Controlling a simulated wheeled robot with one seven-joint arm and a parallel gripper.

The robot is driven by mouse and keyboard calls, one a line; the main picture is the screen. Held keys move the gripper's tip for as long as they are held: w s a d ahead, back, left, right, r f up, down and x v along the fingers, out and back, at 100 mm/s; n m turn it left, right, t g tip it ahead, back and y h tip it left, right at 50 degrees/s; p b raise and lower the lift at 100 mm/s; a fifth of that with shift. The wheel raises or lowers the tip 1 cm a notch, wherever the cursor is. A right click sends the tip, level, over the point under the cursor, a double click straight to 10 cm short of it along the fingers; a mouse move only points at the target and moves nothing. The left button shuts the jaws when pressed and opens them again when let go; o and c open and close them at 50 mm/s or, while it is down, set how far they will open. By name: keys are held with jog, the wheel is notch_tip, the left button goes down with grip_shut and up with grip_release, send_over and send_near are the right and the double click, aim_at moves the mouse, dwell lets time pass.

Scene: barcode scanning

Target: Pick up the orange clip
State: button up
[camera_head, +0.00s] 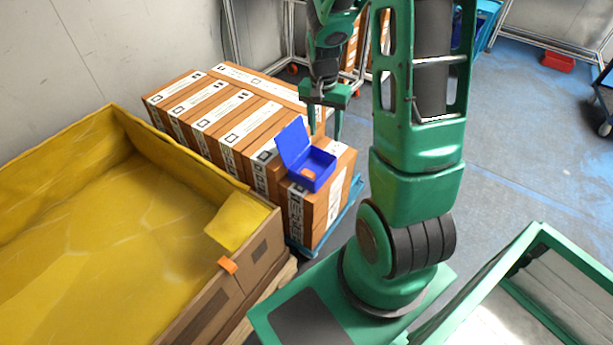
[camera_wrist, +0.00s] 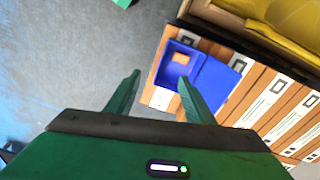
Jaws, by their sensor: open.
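A bright orange clip (camera_head: 228,265) sits on the top edge of the yellow-lined carton (camera_head: 262,230), near its front right corner, in the head view. I cannot make it out in the wrist view. My gripper (camera_head: 325,132) is open and points down just behind the open blue box (camera_head: 322,162), far from that clip. In the wrist view, nothing is between the fingertips of my gripper (camera_wrist: 160,77). A small orange-tan patch (camera_wrist: 180,58) shows inside the blue box; I cannot tell what it is.
The blue box, lid up, stands on a row of brown cartons (camera_head: 225,110) with white labels, on a blue pallet (camera_head: 352,203). A green frame (camera_head: 480,285) stands at the lower right. Open floor (camera_head: 530,150) lies to the right. A red bin (camera_head: 558,61) is at the back.

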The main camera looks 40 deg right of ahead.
jog(key=m, duration=0.2)
send_near(309, 172)
notch_tip(309, 172, down, 2)
jog(key=shift+d+f+y, duration=0.1)
jog(key=shift+d+y, duration=0.1)
jog(key=shift+y, duration=0.2)
jog(key=shift+s+d+f, duration=0.1)
jog(key=shift+s+f, duration=0.05)
jog(key=shift+f, duration=2.95)
jog(key=c, duration=0.8)
